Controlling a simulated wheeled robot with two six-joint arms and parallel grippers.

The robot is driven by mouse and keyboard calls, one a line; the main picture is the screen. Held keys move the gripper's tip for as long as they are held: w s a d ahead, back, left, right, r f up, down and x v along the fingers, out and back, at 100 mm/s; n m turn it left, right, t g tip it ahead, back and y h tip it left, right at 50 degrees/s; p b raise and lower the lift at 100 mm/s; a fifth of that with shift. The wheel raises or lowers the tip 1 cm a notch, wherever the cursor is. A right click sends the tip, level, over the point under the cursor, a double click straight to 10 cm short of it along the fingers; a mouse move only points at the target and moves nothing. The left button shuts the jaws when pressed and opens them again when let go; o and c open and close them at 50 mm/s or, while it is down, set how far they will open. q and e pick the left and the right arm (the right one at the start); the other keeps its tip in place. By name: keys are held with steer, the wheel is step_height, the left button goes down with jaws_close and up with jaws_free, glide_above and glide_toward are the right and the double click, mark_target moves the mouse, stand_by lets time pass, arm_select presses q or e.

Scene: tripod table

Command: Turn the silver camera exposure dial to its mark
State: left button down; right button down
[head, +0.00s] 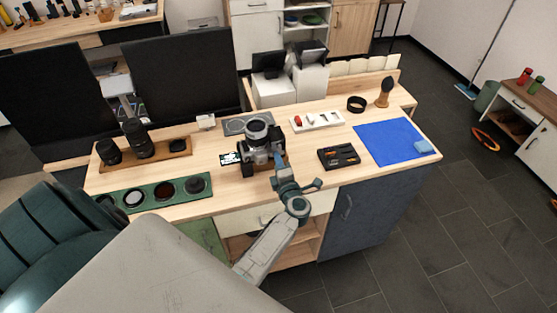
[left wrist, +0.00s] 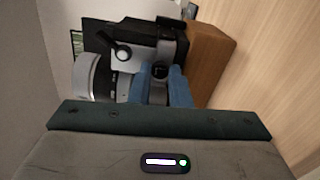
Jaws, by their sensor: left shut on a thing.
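The silver and black camera (head: 258,132) stands on the wooden table, left of its middle. In the left wrist view the camera (left wrist: 140,38) fills the upper middle, with its silver lens (left wrist: 90,75) at the left. My left gripper (head: 277,161) is at the camera's near right side. Its blue fingers (left wrist: 165,82) are shut on a small dark and silver part there, which looks like the exposure dial (left wrist: 160,71). The fingers hide most of the dial, so I cannot read its mark. My right gripper is not in view.
A green tray (head: 128,212) of round filters and a wooden tray (head: 172,150) of lenses lie left. A black tool tray (head: 339,157), a blue cloth (head: 395,141) and a white tray (head: 316,122) lie right. A wooden block (left wrist: 212,60) is close beside the fingers.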

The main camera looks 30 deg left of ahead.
arm_select(q)
steer(key=shift+r, duration=0.1)
steer(key=c, duration=1.7)
jaws_free()
steer(key=shift+o, duration=0.4)
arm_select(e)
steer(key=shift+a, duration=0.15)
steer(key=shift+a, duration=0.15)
arm_select(q)
steer(key=v, duration=1)
steer(key=shift+s+d, duration=0.25)
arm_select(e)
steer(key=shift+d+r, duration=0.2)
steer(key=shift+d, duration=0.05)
